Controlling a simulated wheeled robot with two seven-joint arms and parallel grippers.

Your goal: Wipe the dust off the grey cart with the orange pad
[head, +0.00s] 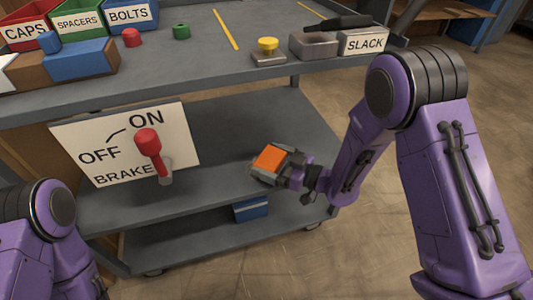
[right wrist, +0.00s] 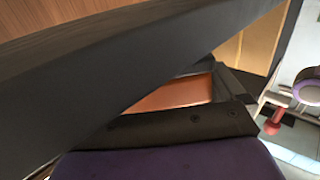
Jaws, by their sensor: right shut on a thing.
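The grey cart (head: 240,122) stands ahead with a top deck and lower shelves. My right gripper (head: 268,167) is shut on the orange pad (head: 270,158), near the right part of the cart's middle shelf. I cannot tell whether the pad touches the shelf. In the right wrist view the orange pad (right wrist: 175,94) shows between dark gripper parts, and a large dark surface covers much of the picture. I cannot clearly make out dust on the cart. My left arm shows at the lower left of the head view, but its gripper is out of view.
A red brake lever (head: 149,143) stands before an ON/OFF sign (head: 180,135) left of the pad. The top deck above holds bins, a yellow button (head: 267,44) and a SLACK box (head: 363,42). A blue box (head: 250,209) sits on the bottom shelf.

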